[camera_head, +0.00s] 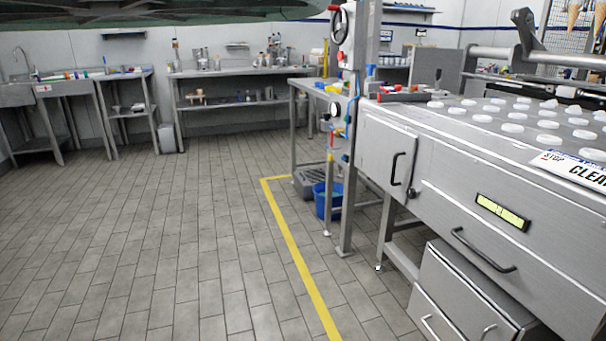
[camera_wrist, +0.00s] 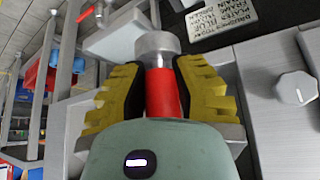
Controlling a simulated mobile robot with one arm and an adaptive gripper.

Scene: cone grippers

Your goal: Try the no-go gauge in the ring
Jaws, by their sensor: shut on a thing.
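My gripper (camera_wrist: 163,95) shows in the wrist view, with its yellow and black fingers shut on a red cylinder with a silver metal end. I take this to be the no-go gauge (camera_wrist: 164,92). Its red body lies between the two fingers, and the silver end sticks out past them toward the top of the picture. The lower part of the gauge is hidden behind the pale green gripper body. I cannot make out the ring in either view. My gripper and the gauge do not show in the head view.
A steel cabinet (camera_head: 440,190) with rows of white discs on top fills the right of the head view. A blue bucket (camera_head: 328,199) stands by a post. Open tiled floor (camera_head: 150,230) lies left of the yellow line. A grey knob (camera_wrist: 297,88) shows at right in the wrist view.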

